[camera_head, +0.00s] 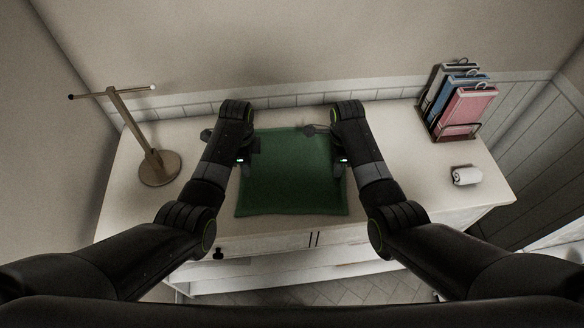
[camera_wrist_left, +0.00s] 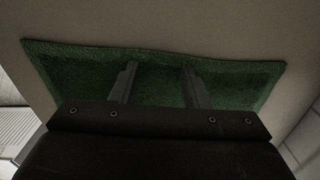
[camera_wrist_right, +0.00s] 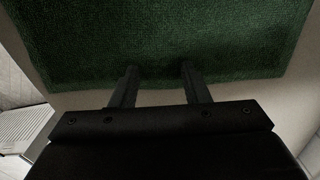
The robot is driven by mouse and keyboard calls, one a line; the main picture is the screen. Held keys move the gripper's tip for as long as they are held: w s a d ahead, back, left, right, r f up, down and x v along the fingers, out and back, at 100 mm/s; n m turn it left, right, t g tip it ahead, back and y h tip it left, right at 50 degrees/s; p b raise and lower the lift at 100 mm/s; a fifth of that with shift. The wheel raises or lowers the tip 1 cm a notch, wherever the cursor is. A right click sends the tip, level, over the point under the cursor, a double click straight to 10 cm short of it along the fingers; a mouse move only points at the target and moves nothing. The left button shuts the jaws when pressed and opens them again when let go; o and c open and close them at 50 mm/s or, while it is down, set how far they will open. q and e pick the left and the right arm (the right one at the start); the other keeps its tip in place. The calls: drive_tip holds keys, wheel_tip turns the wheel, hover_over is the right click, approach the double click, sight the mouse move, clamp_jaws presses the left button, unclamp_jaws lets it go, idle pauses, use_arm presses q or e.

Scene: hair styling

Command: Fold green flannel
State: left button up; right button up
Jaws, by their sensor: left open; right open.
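The green flannel (camera_head: 291,176) lies spread out flat on the white tabletop in the head view, between my two arms. My left gripper (camera_head: 243,162) is open at the flannel's left side. In the left wrist view its two fingers (camera_wrist_left: 158,84) show over the green flannel (camera_wrist_left: 80,72), with nothing between them. My right gripper (camera_head: 341,161) is open at the flannel's right side. In the right wrist view its fingers (camera_wrist_right: 158,86) reach over the edge of the green flannel (camera_wrist_right: 160,35), empty. Whether the fingertips touch the cloth I cannot tell.
A stand with a crossbar (camera_head: 158,167) is at the table's left. A rack of coloured folded items (camera_head: 467,108) stands at the back right, with a small white roll (camera_head: 465,176) in front. Dark round objects (camera_head: 312,130) lie near the back.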

use_arm(q)
drive_tip(key=shift+f, duration=0.1)
drive_tip(key=shift+c, duration=0.2)
use_arm(e)
drive_tip(key=shift+f, duration=0.1)
drive_tip(key=shift+c, duration=0.2)
use_arm(q)
drive_tip(key=shift+s, duration=0.1)
clamp_jaws()
use_arm(e)
drive_tip(key=shift+s, duration=0.1)
clamp_jaws()
